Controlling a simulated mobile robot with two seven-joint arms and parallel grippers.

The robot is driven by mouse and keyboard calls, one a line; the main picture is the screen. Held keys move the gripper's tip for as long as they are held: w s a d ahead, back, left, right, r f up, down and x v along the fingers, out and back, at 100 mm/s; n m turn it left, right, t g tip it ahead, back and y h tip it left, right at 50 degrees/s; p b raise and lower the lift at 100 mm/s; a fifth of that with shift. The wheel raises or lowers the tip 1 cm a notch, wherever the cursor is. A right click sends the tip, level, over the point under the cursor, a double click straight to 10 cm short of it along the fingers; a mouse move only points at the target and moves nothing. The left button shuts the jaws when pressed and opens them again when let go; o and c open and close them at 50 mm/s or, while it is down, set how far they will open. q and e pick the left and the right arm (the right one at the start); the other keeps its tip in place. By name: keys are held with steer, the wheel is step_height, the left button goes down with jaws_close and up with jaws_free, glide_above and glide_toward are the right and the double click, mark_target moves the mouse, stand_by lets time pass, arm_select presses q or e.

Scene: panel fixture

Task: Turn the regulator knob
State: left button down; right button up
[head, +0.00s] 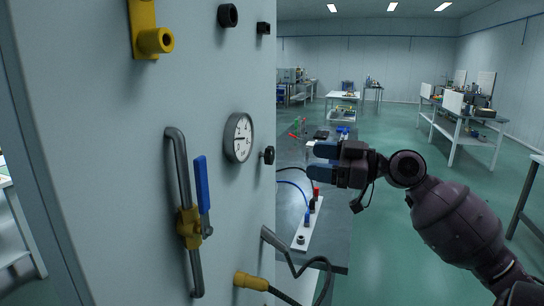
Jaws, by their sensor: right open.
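A light grey panel (100,150) fills the left of the head view. A round white pressure gauge (239,138) is mounted on it. A small black knob, which looks like the regulator knob (268,155), sticks out near the panel's right edge, just right of and below the gauge. My right gripper (318,161) is to the right of the knob, at about its height in the picture. Its two blue-tipped fingers are open, with nothing seen between them, and point left. They appear apart from the knob. My left gripper is not in view.
A blue-handled valve (203,186) on a grey pipe, a yellow fitting (152,40) and a yellow plug (251,282) with a dark cable project from the panel. A grey workbench (330,235) with small parts lies behind my right gripper. Open green floor lies further right.

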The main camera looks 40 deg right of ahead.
mark_target(273, 155)
steer(key=x, duration=0.8)
steer(key=shift+w+a, duration=0.2)
steer(key=shift+w, duration=0.1)
steer(key=shift+w+a, duration=0.35)
steer(key=shift+w, duration=0.3)
